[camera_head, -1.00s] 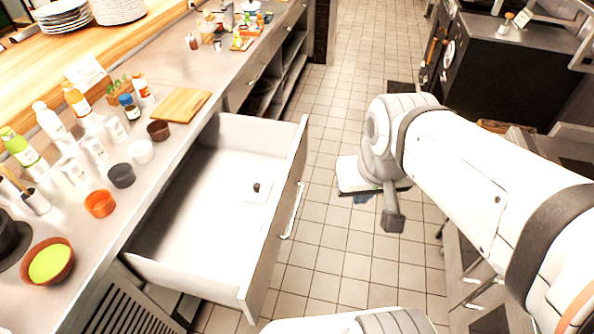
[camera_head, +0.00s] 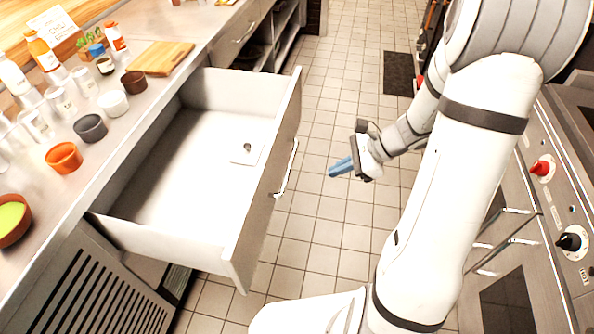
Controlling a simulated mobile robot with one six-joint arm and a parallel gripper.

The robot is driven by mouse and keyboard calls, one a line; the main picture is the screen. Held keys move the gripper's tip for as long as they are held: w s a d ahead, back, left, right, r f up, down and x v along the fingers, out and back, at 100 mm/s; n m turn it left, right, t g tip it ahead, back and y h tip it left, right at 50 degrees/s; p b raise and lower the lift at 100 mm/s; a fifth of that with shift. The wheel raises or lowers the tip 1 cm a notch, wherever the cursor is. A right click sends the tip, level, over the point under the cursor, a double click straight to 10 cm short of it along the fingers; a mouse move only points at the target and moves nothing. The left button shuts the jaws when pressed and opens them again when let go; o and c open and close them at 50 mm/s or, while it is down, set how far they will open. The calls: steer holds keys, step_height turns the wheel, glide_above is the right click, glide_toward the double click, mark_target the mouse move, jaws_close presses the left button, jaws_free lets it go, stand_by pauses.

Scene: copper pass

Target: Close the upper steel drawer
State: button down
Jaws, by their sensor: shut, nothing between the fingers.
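The upper steel drawer (camera_head: 262,195) is pulled far out from under the counter on the left. Its inside is pale, with a small flat white piece (camera_head: 246,153) bearing a dark spot on the floor. A bar handle (camera_head: 287,168) runs along its front face. My gripper (camera_head: 338,168) is shut, with blue fingers pointing left toward the drawer front. It is to the right of the handle, apart from it in the picture, over the tiled floor. My arm reaches in from the right.
The steel counter (camera_head: 125,135) holds bottles, small bowls and a wooden board (camera_head: 157,58). A cooking range with a red knob (camera_head: 541,168) and a black knob (camera_head: 570,241) stands at the right. The tiled aisle between is clear, with a dark mat (camera_head: 398,73) farther back.

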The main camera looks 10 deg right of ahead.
step_height(320, 180, down, 4)
steer(key=w+d+m+t, duration=0.1)
steer(key=w+d+m, duration=0.1)
steer(key=m, duration=0.1)
steer(key=w+a+f+b, duration=0.1)
steer(key=w+a+f, duration=0.1)
steer(key=a, duration=0.3)
steer(key=w+a+f, duration=0.1)
steer(key=a+f, duration=0.3)
steer(key=a, duration=0.2)
steer(key=shift+w+f+b, duration=0.15)
steer(key=shift+w+b, duration=0.2)
steer(key=shift+b, duration=0.05)
